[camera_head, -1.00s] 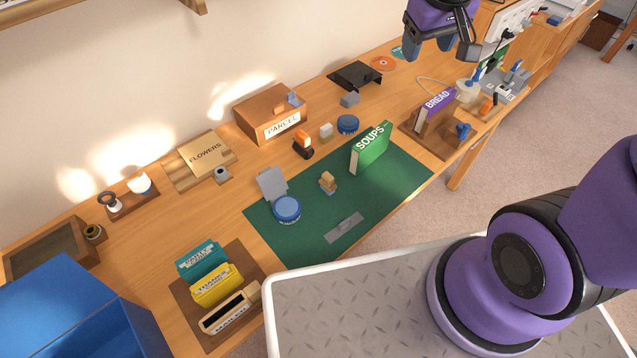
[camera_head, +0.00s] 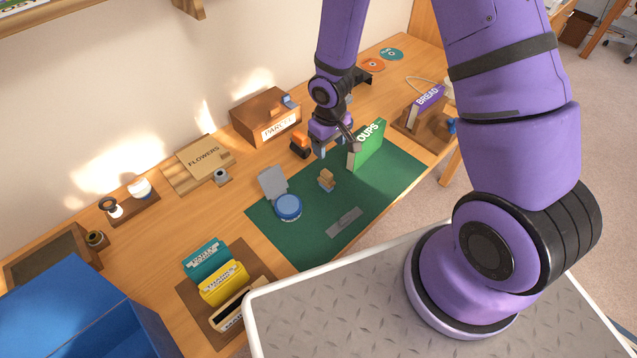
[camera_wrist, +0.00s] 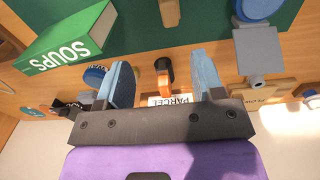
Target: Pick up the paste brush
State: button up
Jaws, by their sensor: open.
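A small upright tan wooden piece (camera_head: 326,180) with a bluish base stands on the green mat (camera_head: 300,240). It may be the paste brush, but it is too small to tell. Its tan end also shows at the top edge of the wrist view (camera_wrist: 169,12). My gripper (camera_head: 335,148) is open and empty, above the mat's far edge, between the tan piece and the orange-and-black item. In the wrist view my gripper (camera_wrist: 163,78) has its blue fingers spread wide, with nothing held between them.
The green SOUPS book (camera_head: 367,147) stands upright close to my gripper's right. A blue round tin (camera_head: 288,207) and a grey plate (camera_head: 272,183) are left of the tan piece. The orange-and-black item (camera_head: 299,145) and PARCEL box (camera_head: 265,118) are behind.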

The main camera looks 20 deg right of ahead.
aim_at(326, 180)
jog(key=f, duration=0.1)
jog(key=a+f, duration=0.1)
jog(key=shift+s+a+f, duration=0.15)
jog(key=shift+s+f, duration=0.15)
jog(key=shift+s, duration=0.05)
jog(key=shift+s+a+f, duration=0.1)
jog(key=shift+a+f, duration=0.1)
jog(key=shift+f, duration=0.45)
notch_tip(326, 180, down, 4)
jog(key=shift+f, duration=0.25)
jog(key=shift+s+d+f, duration=0.1)
jog(key=shift+d+f, duration=0.15)
jog(key=shift+f, duration=1.1)
jog(key=shift+d+f, duration=0.2)
jog(key=shift+f, duration=1.15)
jog(key=c, duration=1.1)
jog(key=shift+o, duration=0.2)
jog(key=shift+r, duration=0.1)
